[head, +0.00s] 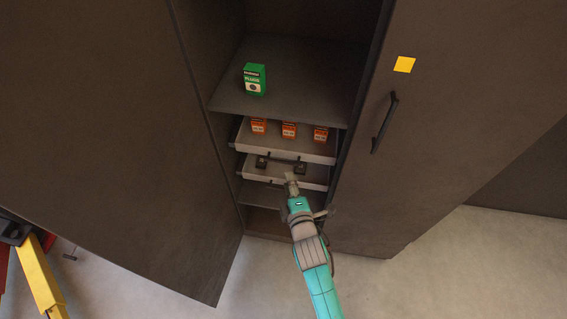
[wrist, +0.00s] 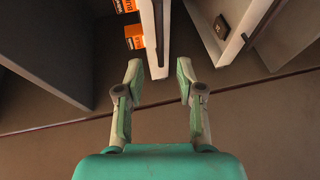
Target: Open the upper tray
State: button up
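The upper tray (head: 318,154) is pale, sits below the cabinet's shelf and holds orange boxes (head: 289,130). A dark bar handle (head: 285,160) shows just below its front edge in the head view. In the head view my gripper (head: 290,178) is in front of the trays, below that bar. In the wrist view my gripper (wrist: 160,68) is open, its fingers spread apart. The end of a pale panel (wrist: 153,35), apparently the upper tray's wall, appears between the fingertips. Orange boxes (wrist: 134,36) are left of it. I cannot tell whether the fingers touch anything.
A lower pale tray (head: 316,183) with dark blocks (head: 262,163) lies just beneath. A green box (head: 255,79) stands on the shelf (head: 300,92) above. The left cabinet door (head: 110,130) and right door (head: 460,120) flank the opening. A yellow lift part (head: 40,278) is at lower left.

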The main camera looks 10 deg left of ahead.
jog(key=x, duration=0.8)
jog(key=shift+w, duration=0.2)
jog(key=shift+f, duration=0.1)
grip_shut()
